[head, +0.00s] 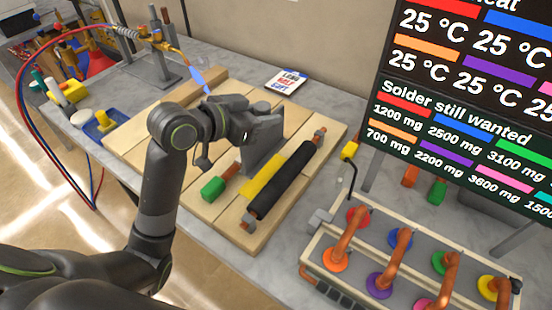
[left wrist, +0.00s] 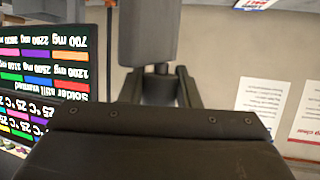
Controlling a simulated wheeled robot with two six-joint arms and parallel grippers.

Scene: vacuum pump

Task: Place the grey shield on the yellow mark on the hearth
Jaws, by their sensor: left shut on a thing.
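The grey shield (head: 265,138) is an upright grey plate over the hearth (head: 222,235), which is made of pale boards. My left gripper (head: 247,132) is shut on the upper left part of the shield. The yellow mark (head: 262,178) is a strip on the hearth, just below and beside the shield's lower edge. I cannot tell whether the shield touches the boards. In the left wrist view, the gripper's dark fingers (left wrist: 160,90) show beyond a dark bar, with a grey slab above them. My right gripper is not in view.
A black-sleeved pipe (head: 285,182) lies right of the yellow mark. A green block (head: 212,188) with a copper end lies to its left. A torch (head: 180,55) with a blue flame stands behind the arm. A rack of copper pipes (head: 400,250) stands at right.

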